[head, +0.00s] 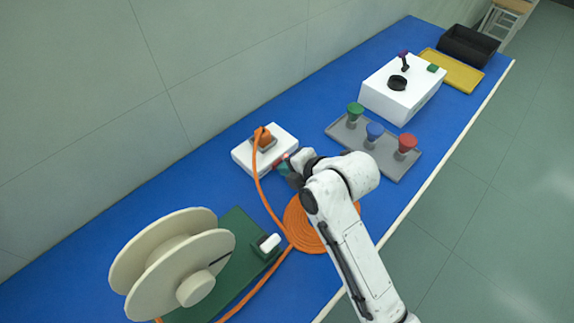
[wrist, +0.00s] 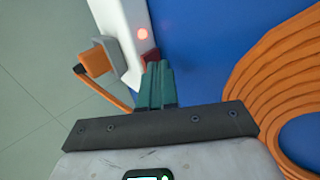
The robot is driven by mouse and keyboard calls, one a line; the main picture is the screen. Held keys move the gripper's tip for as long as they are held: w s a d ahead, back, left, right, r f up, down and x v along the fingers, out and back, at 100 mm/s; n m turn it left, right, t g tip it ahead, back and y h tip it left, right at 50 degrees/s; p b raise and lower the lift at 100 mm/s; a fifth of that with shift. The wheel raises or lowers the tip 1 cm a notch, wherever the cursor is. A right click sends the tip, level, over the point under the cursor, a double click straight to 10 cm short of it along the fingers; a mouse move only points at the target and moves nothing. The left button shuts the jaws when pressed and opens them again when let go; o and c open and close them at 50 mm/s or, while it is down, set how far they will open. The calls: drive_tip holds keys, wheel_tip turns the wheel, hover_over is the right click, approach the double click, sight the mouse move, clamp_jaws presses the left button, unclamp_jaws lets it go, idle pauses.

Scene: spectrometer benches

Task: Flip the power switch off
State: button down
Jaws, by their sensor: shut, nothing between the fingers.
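A white power box (head: 244,156) sits on the blue bench, with an orange plug (head: 265,139) and cable in its top. In the wrist view the box (wrist: 119,28) is at the top left, with a grey socket and the orange plug (wrist: 97,62). A small red light (wrist: 142,34) glows on it. A dark red piece (wrist: 150,56), seemingly the switch, shows at the box edge, right at my fingertips; its position is not clear. My gripper (wrist: 156,70) is shut and empty, touching or nearly touching it. In the head view my gripper (head: 284,168) is beside the box, partly hidden by my wrist.
An orange cable coil (head: 298,218) lies below my arm. A cream reel (head: 160,262) on a green base stands at lower left. A grey tray (head: 412,163) with green, blue and red knobbed pieces and a white instrument (head: 385,105) are to the right. A wall runs behind.

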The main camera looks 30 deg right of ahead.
drive_tip(key=shift+w, duration=0.15)
drive_tip(key=shift+w+a+r+g+p, duration=0.15)
drive_tip(key=shift+w+r+g+p, duration=0.2)
drive_tip(key=shift+p, duration=0.55)
drive_tip(key=shift+s+f, duration=0.15)
drive_tip(key=shift+f, duration=0.1)
drive_tip(key=shift+r+p, duration=0.65)
drive_tip(key=shift+r, duration=0.2)
